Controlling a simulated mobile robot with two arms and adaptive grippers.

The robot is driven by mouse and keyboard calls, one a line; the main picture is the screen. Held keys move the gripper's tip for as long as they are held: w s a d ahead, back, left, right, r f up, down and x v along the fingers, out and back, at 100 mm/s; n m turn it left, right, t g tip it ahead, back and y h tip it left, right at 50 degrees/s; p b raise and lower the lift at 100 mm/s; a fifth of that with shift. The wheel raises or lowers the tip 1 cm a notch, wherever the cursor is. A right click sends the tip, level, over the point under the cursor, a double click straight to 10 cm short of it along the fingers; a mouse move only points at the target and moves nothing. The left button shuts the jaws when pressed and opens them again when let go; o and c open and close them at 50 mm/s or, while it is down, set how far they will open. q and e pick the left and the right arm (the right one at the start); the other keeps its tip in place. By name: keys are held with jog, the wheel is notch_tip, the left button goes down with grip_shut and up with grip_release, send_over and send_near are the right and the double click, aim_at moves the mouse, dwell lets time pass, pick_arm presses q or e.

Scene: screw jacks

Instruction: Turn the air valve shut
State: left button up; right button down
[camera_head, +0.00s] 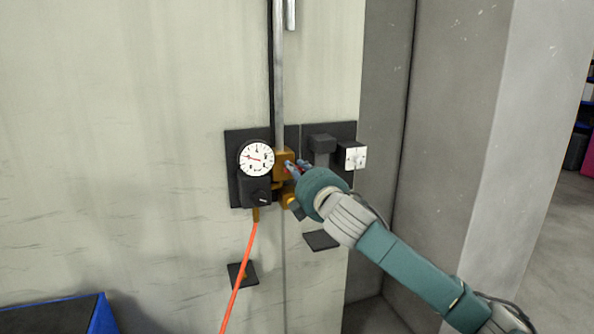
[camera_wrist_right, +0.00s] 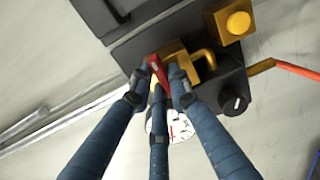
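The air valve is a brass block (camera_head: 283,163) at the foot of a vertical pipe on the wall. Its red handle (camera_wrist_right: 160,70) shows clearly in the right wrist view, with a small pale label. My right gripper (camera_head: 291,167) is at the valve from the right and covers much of the handle in the head view. In the right wrist view its fingertips (camera_wrist_right: 159,84) lie close on both sides of the red handle and appear to grip it. My left gripper is not in view.
A round white gauge (camera_head: 257,159) sits just left of the valve, above a black knob (camera_head: 262,197). An orange hose (camera_head: 238,278) hangs below. A white-faced box (camera_head: 354,156) is at the right of the dark panel. A blue-edged surface (camera_head: 62,315) is at lower left.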

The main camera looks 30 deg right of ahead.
jog(key=shift+f+m, duration=0.1)
jog(key=shift+m, duration=0.3)
jog(key=shift+d+f+m+p, duration=0.15)
jog(key=shift+m+p, duration=0.15)
jog(key=shift+m, duration=4)
jog(key=shift+d+f+m+p, duration=0.1)
jog(key=shift+m+p, duration=0.15)
jog(key=shift+m, duration=4.05)
jog(key=c, duration=1.6)
grip_release()
jog(key=shift+c, duration=0.2)
jog(key=shift+s, duration=0.15)
jog(key=v, duration=1.1)
jog(key=shift+s+a, duration=0.2)
jog(key=shift+s, duration=0.2)
